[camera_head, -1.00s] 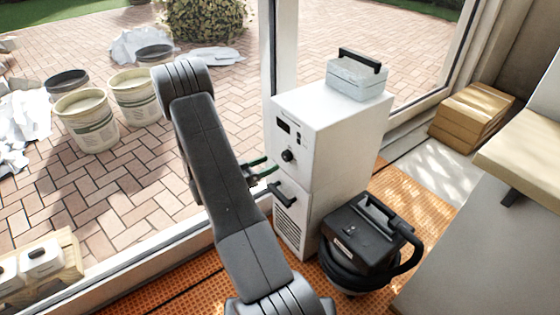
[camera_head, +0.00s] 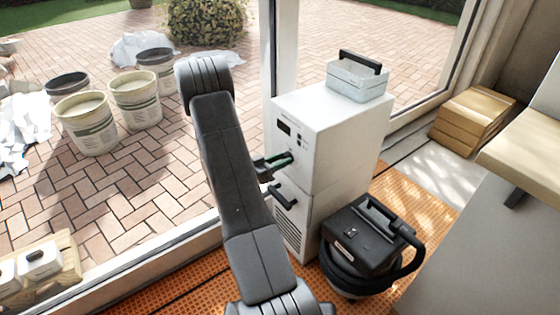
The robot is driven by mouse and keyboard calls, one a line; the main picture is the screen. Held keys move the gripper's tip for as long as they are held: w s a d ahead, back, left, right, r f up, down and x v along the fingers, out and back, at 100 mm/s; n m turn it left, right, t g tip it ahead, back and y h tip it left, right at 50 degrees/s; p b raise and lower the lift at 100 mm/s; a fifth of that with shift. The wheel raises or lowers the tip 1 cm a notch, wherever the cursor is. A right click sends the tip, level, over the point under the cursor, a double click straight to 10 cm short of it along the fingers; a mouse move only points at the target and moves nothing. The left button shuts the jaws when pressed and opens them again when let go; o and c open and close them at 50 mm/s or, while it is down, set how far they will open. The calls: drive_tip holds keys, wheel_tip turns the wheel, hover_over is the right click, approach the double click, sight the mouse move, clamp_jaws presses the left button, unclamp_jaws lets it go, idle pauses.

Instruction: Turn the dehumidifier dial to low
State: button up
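The dehumidifier (camera_head: 338,138) is a tall white box by the window, with a small dark display (camera_head: 284,127) high on its front face. My gripper (camera_head: 285,163) is at the upper front face, around where the black dial was visible a second ago. The dial is now hidden behind the green-edged fingers. I cannot tell whether the fingers touch or hold the dial, or how far apart they are. A black handle (camera_head: 284,197) shows lower on the front.
A grey case with a black handle (camera_head: 358,78) sits on top of the dehumidifier. A black vacuum with a hose (camera_head: 362,240) stands at its right on the orange mat (camera_head: 410,200). The window frame (camera_head: 284,50) is close behind. Buckets (camera_head: 88,125) stand outside on paving.

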drive_tip(key=shift+f+m+b, duration=0.1)
drive_tip(key=shift+m+b, duration=0.2)
drive_tip(key=shift+m, duration=0.1)
drive_tip(key=shift+m+b, duration=2.7)
drive_tip(key=shift+m, duration=1.3)
drive_tip(key=shift+s, duration=0.1)
drive_tip(key=o, duration=1)
drive_tip(key=p+v, duration=0.3)
drive_tip(key=v, duration=1)
drive_tip(key=shift+s+a+r, duration=0.25)
drive_tip(key=shift+s+r, duration=0.05)
drive_tip(key=shift+r, duration=0.05)
